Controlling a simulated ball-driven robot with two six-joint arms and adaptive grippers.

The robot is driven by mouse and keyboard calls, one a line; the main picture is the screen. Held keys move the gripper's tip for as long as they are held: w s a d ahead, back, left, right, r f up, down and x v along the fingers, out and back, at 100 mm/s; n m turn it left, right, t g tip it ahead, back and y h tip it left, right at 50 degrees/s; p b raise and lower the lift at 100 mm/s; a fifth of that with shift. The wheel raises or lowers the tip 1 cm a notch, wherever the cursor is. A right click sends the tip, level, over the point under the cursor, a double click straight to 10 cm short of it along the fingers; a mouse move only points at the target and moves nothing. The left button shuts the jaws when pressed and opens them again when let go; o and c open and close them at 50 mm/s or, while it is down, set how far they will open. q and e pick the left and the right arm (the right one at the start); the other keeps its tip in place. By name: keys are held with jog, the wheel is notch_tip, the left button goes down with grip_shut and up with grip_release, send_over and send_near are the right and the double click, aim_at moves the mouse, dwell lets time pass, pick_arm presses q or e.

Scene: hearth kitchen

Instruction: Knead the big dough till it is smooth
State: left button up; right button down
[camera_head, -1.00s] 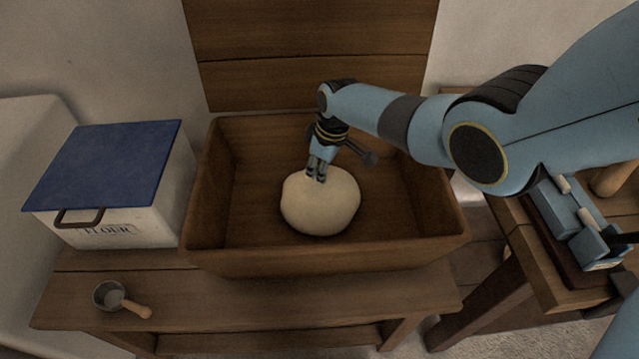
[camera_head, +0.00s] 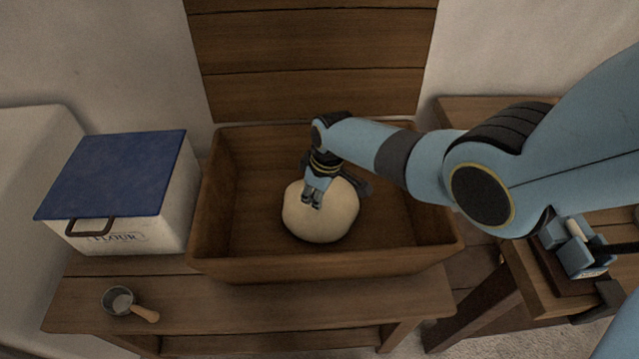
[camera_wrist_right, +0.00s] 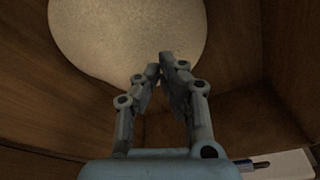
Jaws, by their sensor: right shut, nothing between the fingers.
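The big dough (camera_head: 322,222) is a pale, rounded ball with a smooth-looking surface. It lies on the floor of the wooden trough (camera_head: 225,262), near the middle. My right gripper (camera_head: 312,204) points down at the dough's upper left part, its fingers over or against the surface. The right wrist view shows the dough (camera_wrist_right: 125,40) beyond the fingertips (camera_wrist_right: 160,66), which are close together with nothing between them. I cannot tell how firmly they press. The left gripper is not in view.
A white flour bin (camera_head: 150,232) with a blue lid (camera_head: 115,172) stands left of the trough. A metal scoop (camera_head: 120,300) lies on the bench (camera_head: 260,310) in front. The trough walls surround the dough. A side table (camera_head: 550,300) stands at the right.

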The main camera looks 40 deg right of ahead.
aim_at(314, 209)
jog(key=shift+f+b, duration=1.1)
jog(key=shift+f, duration=0.15)
jog(key=shift+s+r, duration=0.1)
jog(key=shift+f+b, duration=0.35)
jog(key=shift+f, duration=0.3)
dwell(0.8)
dwell(0.5)
notch_tip(314, 209, up, 4)
jog(key=p, duration=0.3)
jog(key=shift+p, duration=0.4)
jog(key=shift+f, duration=0.15)
